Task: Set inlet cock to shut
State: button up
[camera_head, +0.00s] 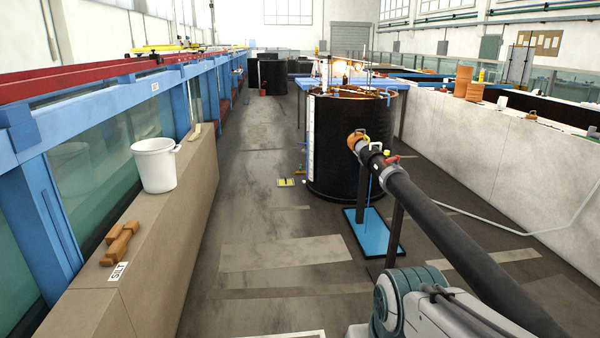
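A thick black pipe (450,230) runs from the lower right up to a large black round tank (345,160). No label shows which of these is the inlet cock. A grey and teal link of my arm shows at the bottom right, close to the pipe. My gripper is not in view.
A blue plate (374,232) with pipe supports stands on the floor before the tank. The floor (240,215) between ledge and tank is largely clear.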

aim_at(396, 159)
jog(key=i, duration=1.05)
jog(key=z, duration=2.6)
jog(key=i, duration=0.9)
jog(key=u, duration=2.4)
jog(key=i, duration=1.1)
jog(key=u, duration=0.1)
